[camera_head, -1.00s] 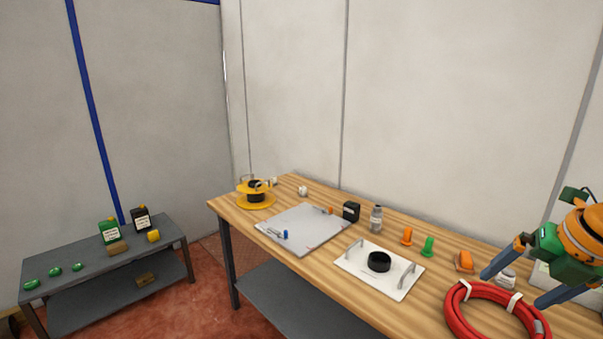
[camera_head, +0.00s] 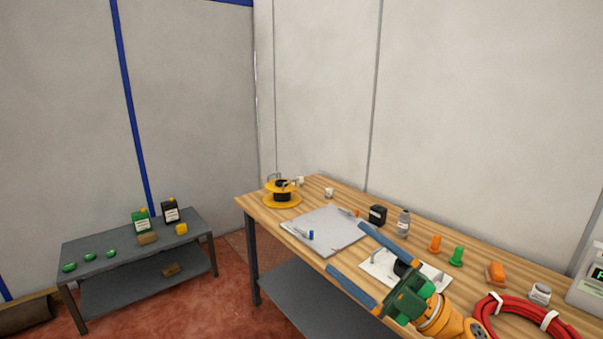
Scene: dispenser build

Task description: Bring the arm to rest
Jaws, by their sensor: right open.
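My right gripper (camera_head: 361,266) shows at the lower right, with its green body and orange wrist below it. Its two blue fingers are spread wide apart with nothing between them. The fingers point up and left over the front of the wooden workbench (camera_head: 330,185), near the grey board (camera_head: 327,230). The gripper covers part of the white tray (camera_head: 435,275) with handles and most of the black ring (camera_head: 402,267) on it. My left gripper is not in view.
A red hose coil (camera_head: 520,312), orange (camera_head: 435,243) and green (camera_head: 456,256) cones, a bottle (camera_head: 403,223), a black box (camera_head: 377,214) and a yellow spool (camera_head: 282,194) stand on the bench. A low grey table (camera_head: 110,262) with containers stands left. Red floor lies between.

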